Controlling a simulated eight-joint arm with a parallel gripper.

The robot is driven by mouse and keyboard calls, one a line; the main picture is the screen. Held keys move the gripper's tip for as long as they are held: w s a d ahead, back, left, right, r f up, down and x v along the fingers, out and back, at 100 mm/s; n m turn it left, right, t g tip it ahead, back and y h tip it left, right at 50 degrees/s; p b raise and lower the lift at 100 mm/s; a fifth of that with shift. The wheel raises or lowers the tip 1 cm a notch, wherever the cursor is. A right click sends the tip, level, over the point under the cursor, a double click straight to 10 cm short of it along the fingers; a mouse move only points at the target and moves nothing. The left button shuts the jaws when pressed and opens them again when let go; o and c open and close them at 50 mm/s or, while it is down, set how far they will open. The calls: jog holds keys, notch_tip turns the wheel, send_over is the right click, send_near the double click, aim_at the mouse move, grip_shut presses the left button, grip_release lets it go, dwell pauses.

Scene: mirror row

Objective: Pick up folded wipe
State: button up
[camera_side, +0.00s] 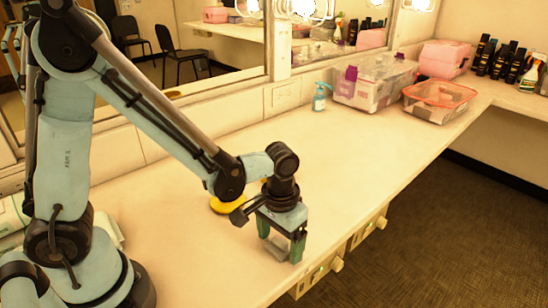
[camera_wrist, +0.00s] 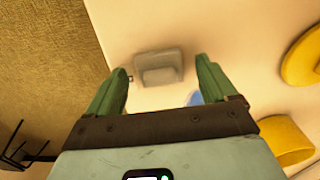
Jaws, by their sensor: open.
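My gripper (camera_side: 281,246) is low over the front part of the counter, pointing down, with its two green fingers apart. In the wrist view the fingers of my gripper (camera_wrist: 160,70) are spread wide. A small grey, folded-looking piece (camera_wrist: 158,68), which looks like the folded wipe, lies on the counter in the gap between the fingertips. It appears clear of both fingers.
The counter's front edge (camera_wrist: 100,45) is close, with carpet beyond. A yellow thing (camera_side: 229,204) lies behind my gripper; two yellow things (camera_wrist: 302,58) show at the wrist view's right. A small blue shape (camera_wrist: 195,98) is partly hidden. Bins (camera_side: 372,82) and a pump bottle (camera_side: 320,98) stand farther back.

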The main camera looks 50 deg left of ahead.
aim_at(279, 250)
jog(key=c, duration=1.1)
jog(key=shift+r, duration=0.1)
jog(key=shift+r, duration=0.45)
jog(key=r, duration=0.3)
jog(key=shift+s+d+r, duration=0.3)
jog(key=shift+s, duration=0.05)
jog(key=s+d+r, duration=0.4)
jog(key=s+d, duration=0.1)
jog(key=s+d+r, duration=0.2)
jog(key=s, duration=0.1)
jog(key=shift+d+r, duration=0.15)
